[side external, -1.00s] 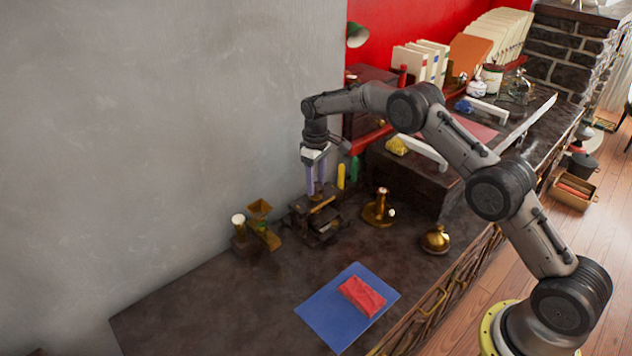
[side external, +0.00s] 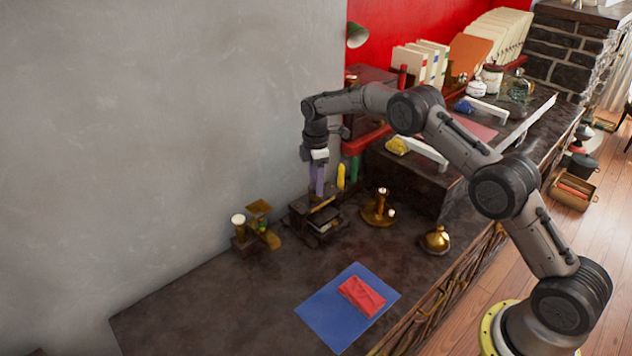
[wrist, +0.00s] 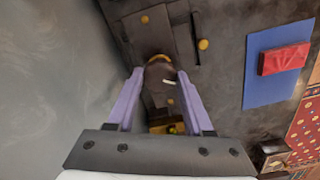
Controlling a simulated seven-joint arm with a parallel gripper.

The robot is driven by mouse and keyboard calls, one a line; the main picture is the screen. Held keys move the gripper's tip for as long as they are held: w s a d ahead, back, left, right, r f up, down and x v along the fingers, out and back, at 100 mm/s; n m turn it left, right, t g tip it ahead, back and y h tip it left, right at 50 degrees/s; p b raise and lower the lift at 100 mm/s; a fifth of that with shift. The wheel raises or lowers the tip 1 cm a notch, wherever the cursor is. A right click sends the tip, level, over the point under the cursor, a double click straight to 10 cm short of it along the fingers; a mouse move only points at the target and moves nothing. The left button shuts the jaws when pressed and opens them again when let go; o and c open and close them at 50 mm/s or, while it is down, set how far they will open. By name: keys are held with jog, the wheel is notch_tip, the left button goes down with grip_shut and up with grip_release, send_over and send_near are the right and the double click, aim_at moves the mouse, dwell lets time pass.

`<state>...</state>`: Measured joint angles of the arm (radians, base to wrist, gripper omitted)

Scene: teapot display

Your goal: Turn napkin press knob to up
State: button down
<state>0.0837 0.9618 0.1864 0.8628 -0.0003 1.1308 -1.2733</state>
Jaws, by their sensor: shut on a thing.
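The napkin press (side external: 322,222) is a small dark wooden press on the dark table, close to the grey wall. My gripper (side external: 318,192) points down at its top, with its purple fingers one behind the other in the side view. In the wrist view my gripper (wrist: 158,72) has its fingertips on either side of a rounded brownish knob (wrist: 159,61) and is shut on it. The fingers partly hide the knob's sides. The knob's exact turn angle is hard to tell.
Brass pieces (side external: 262,232) stand left of the press and a brass candlestick (side external: 379,212) stands right of it. A yellow candle (side external: 341,177) is close behind. A blue mat (side external: 328,318) with a red cloth (side external: 361,296) lies in front. The table's front left is clear.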

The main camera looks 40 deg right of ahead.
jog(key=n, duration=0.6)
jog(key=shift+r+n, duration=0.1)
jog(key=shift+n, duration=0.2)
dwell(0.4)
jog(key=shift+c, duration=1.5)
grip_release()
notch_tip(320, 180, up, 14)
